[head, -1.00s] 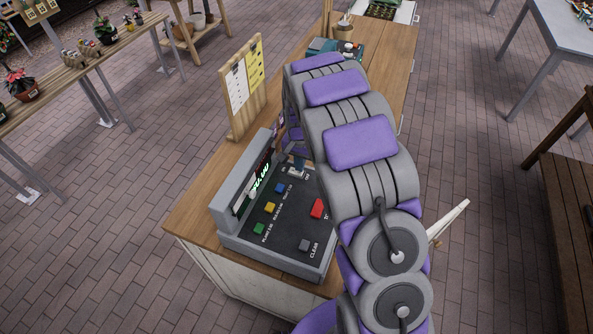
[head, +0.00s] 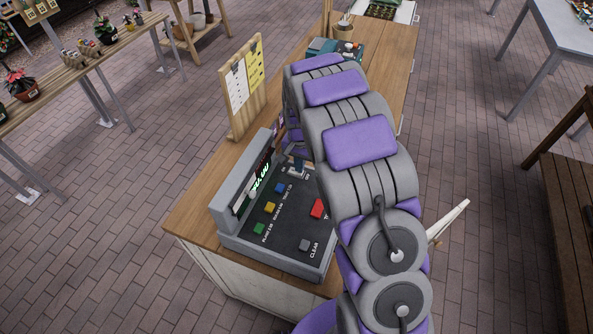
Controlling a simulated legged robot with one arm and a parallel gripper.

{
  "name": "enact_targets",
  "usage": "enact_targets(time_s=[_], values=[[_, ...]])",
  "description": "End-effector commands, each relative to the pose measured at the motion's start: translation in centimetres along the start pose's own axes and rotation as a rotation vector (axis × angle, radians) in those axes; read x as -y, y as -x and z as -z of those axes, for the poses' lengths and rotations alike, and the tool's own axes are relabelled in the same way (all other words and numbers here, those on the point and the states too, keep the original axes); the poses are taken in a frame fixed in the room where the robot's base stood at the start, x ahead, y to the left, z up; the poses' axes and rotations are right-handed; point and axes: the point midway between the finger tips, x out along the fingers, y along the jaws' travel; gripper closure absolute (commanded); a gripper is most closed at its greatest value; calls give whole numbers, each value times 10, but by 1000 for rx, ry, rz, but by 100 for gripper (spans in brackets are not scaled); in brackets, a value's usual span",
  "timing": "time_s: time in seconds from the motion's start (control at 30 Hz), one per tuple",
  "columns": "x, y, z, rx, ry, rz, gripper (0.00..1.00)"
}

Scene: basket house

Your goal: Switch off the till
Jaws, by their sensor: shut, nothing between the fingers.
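The till (head: 285,248) is a grey console with a dark sloping panel, sitting on the wooden counter. Its raised display (head: 258,181) shows lit green characters. A small switch-like part (head: 297,168) with pale and blue areas is at the panel's far edge. Blue (head: 280,188), yellow (head: 270,207), green (head: 260,228), red (head: 317,208) and grey CLEAR (head: 305,244) buttons are on the panel. My gripper (head: 287,155) is shut and empty at the till's far end, close to the switch-like part. My arm hides part of it and the panel's right side; contact cannot be told.
A wooden stand (head: 242,85) with white and yellow sheets is behind the till. A teal device (head: 322,46) and a pot of sticks (head: 344,28) stand farther along the counter (head: 190,212).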

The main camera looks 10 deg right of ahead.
Motion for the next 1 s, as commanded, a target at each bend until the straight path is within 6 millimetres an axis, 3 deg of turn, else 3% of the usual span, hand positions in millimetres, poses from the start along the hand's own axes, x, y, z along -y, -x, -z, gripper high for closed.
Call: enact_targets(time_s=[1.0], values=[[0, -13, 0, 0, 0, 0, 100]])
